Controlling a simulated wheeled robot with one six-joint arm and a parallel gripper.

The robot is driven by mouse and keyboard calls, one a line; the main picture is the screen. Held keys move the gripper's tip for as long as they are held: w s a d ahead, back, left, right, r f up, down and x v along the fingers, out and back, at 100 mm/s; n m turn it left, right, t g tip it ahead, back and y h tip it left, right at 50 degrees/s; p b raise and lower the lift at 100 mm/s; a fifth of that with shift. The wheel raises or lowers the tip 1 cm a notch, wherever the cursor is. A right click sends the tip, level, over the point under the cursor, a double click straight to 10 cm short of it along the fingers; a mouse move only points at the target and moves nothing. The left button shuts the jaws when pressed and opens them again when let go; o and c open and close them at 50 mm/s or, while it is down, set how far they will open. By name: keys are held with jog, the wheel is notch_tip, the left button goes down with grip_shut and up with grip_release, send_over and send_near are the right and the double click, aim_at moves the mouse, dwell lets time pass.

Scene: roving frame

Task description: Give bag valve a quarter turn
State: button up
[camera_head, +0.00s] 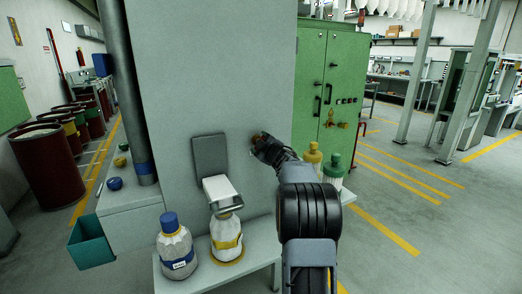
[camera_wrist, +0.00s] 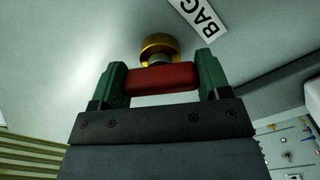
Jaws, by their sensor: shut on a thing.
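The bag valve shows in the wrist view as a red handle (camera_wrist: 161,79) in front of a round brass fitting (camera_wrist: 159,46) on a pale panel. My gripper (camera_wrist: 161,82) has its two green fingers at the left and right ends of the red handle and is shut on it. A white label (camera_wrist: 201,16) reading "BAG" is on the panel at the upper right. In the head view my gripper (camera_head: 262,146) is against the grey panel (camera_head: 225,65); the valve there is mostly hidden by it.
A bracket (camera_head: 222,193) juts from the panel, left of my gripper. Below it, a blue-capped bottle (camera_head: 177,247) and a yellow-banded bottle (camera_head: 227,241) stand on a bench. Yellow-capped (camera_head: 312,160) and green-capped (camera_head: 333,168) bottles stand right of my arm. A teal bin (camera_head: 91,243) is at left.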

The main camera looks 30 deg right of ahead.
jog(key=n+b, duration=0.2)
jog(key=n, duration=0.2)
jog(key=shift+f, duration=0.15)
jog(key=shift+n+b, duration=0.9)
jog(key=shift+n, duration=0.6)
jog(key=o, duration=0.9)
jog(key=shift+s, duration=0.1)
jog(key=s, duration=0.4)
jog(key=s+a+b, duration=0.1)
jog(key=s, duration=0.4)
jog(key=s+a, duration=0.1)
jog(key=s, duration=0.3)
jog(key=shift+s+b, duration=0.25)
jog(key=shift+b, duration=0.1)
